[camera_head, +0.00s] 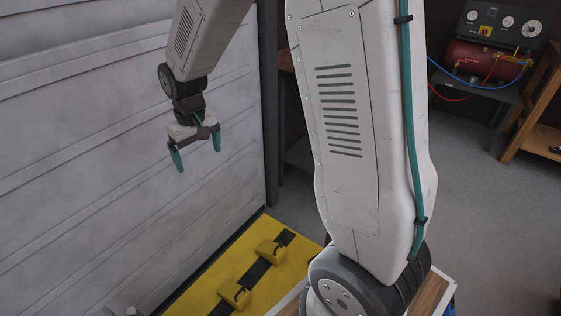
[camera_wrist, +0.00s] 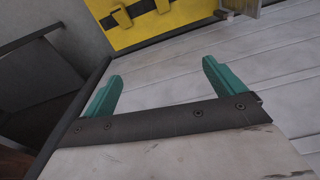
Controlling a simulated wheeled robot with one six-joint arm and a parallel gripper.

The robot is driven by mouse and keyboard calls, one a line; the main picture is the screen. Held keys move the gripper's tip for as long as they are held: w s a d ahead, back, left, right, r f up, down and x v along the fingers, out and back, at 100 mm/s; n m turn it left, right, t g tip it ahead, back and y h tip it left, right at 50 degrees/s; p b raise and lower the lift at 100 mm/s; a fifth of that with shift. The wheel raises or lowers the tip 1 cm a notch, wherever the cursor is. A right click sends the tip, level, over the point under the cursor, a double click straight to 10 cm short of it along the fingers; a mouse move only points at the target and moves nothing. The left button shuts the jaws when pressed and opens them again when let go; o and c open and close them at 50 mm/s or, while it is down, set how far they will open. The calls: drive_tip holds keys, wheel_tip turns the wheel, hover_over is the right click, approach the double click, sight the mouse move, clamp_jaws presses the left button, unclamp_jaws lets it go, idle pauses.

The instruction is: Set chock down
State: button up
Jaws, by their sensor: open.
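Two yellow chocks rest on a yellow platform (camera_head: 208,283) with a black strip, at the bottom of the head view. The farther chock (camera_head: 270,251) and the nearer chock (camera_head: 235,294) both sit along the strip. The platform (camera_wrist: 185,14) also shows at the top of the wrist view, with the yellow blocks partly cut off by the frame edge. My gripper (camera_head: 197,154) is open, with nothing between its teal fingers. It is well above the platform and apart from both chocks, in front of the pale panelled wall. In the wrist view my gripper (camera_wrist: 162,73) is also empty.
The pale panelled wall (camera_head: 80,130) fills the left side, close to my gripper. A red compressor (camera_head: 485,60) with gauges and hoses stands on a bench at the back right. A wooden shelf (camera_head: 540,130) is at the right edge. Grey floor (camera_head: 480,220) lies open on the right.

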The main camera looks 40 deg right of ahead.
drive_tip(key=s+r, duration=1.2)
drive_tip(key=s, duration=0.2)
drive_tip(key=s+d+r, duration=0.1)
drive_tip(key=s+r, duration=0.1)
drive_tip(key=s, duration=1.3)
drive_tip(key=shift+s+d+m, duration=0.2)
drive_tip(key=shift+s+m, duration=0.2)
